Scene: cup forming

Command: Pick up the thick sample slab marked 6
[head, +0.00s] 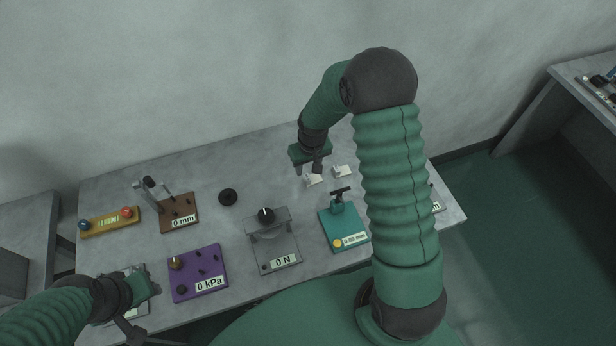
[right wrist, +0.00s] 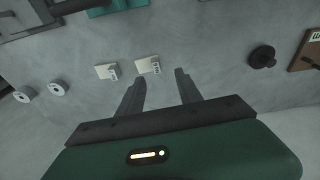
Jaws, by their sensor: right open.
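Two small pale slabs lie on the grey table. The left slab (head: 313,180) in the head view is just beneath my right gripper (head: 318,168); the other slab (head: 342,171) is a little to its right. In the right wrist view the nearer slab (right wrist: 148,66) shows just beyond and between the fingertips of my right gripper (right wrist: 158,75), and the other slab (right wrist: 105,71) lies left of it. Both carry small marks that I cannot read, so I cannot tell which is 6. My right gripper is open and empty. My left gripper (head: 143,287) is low at the left; its fingers are unclear.
A teal gauge (head: 345,236), a grey force press (head: 275,250), a purple pressure board (head: 197,272) and a brown board (head: 180,212) stand on the table. A black round knob (head: 228,197) and two white rings (right wrist: 57,88) are nearby. My right arm hides the table's right part.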

